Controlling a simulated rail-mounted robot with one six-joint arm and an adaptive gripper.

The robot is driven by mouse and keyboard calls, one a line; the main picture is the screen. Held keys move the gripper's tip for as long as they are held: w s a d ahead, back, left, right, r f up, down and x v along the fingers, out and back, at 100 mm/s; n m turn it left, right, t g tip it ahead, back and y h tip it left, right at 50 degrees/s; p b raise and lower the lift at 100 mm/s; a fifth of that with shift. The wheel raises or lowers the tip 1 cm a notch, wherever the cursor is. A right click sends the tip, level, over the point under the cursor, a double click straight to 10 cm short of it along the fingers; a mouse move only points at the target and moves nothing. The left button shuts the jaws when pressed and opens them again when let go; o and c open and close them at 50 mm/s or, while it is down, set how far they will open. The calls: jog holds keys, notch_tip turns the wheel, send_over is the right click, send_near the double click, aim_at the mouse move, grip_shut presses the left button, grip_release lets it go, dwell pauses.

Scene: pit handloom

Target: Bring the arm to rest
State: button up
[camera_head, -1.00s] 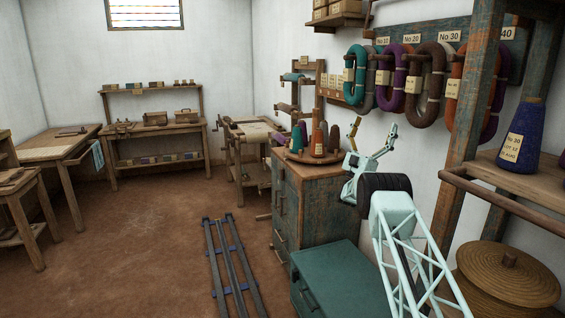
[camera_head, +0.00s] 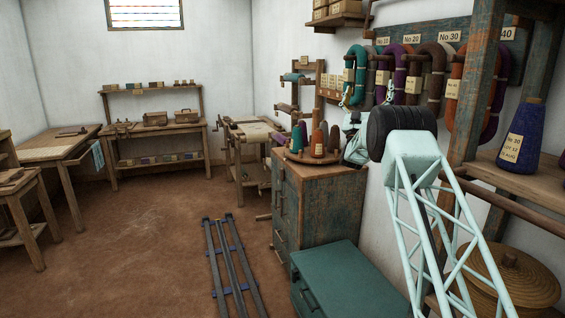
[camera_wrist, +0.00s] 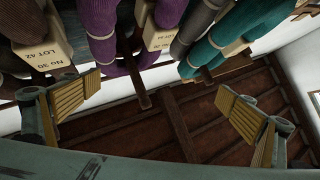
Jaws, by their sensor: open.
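My gripper (camera_head: 368,96) is raised in front of the wall of hanging yarn hanks, above and to the right of the wooden cabinet. Its two fingers are spread apart with nothing between them, as the wrist view (camera_wrist: 160,102) shows. My pale lattice arm link (camera_head: 437,210) slants up from the lower right to a dark joint, and part of the gripper is hidden behind that joint. In the wrist view, purple (camera_wrist: 100,42), teal (camera_wrist: 228,35) and brown hanks hang beyond the fingers. I cannot tell the exact gap to them.
Yarn cones (camera_head: 317,140) stand on a tray on the worn wooden cabinet (camera_head: 325,205). A low green chest (camera_head: 345,270) sits in front. A shelf post (camera_head: 470,110), a blue cone (camera_head: 521,135) and a lidded basket (camera_head: 510,275) are at right. The floor at left is open.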

jog(key=s+a+r+n+g+y, duration=0.3)
jog(key=s+a+r+y, duration=0.15)
jog(key=r+y, duration=0.4)
jog(key=s+a+f+g+y, duration=0.2)
jog(key=s+a+g, duration=0.15)
jog(key=s, duration=0.95)
jog(key=s+a+f+g+y, duration=0.1)
jog(key=s+a+g+y, duration=0.3)
jog(key=s, duration=0.9)
jog(key=s+a+f+g, duration=0.1)
jog(key=s+f+g, duration=0.2)
jog(key=s+f, duration=0.5)
jog(key=s+a+f+g+h, duration=0.1)
jog(key=s+f, duration=0.8)
jog(key=s, duration=2.6)
jog(key=s+a+f+m+g, duration=0.1)
jog(key=s+f+g, duration=0.5)
jog(key=s, duration=1.6)
notch_tip(320, 180, down, 3)
jog(key=shift+a+f+p, duration=0.15)
jog(key=shift+a+p, duration=0.15)
jog(key=shift+a, duration=0.1)
jog(key=shift+w+h, duration=0.1)
jog(key=shift+h, duration=0.15)
jog(key=shift+c, duration=0.4)
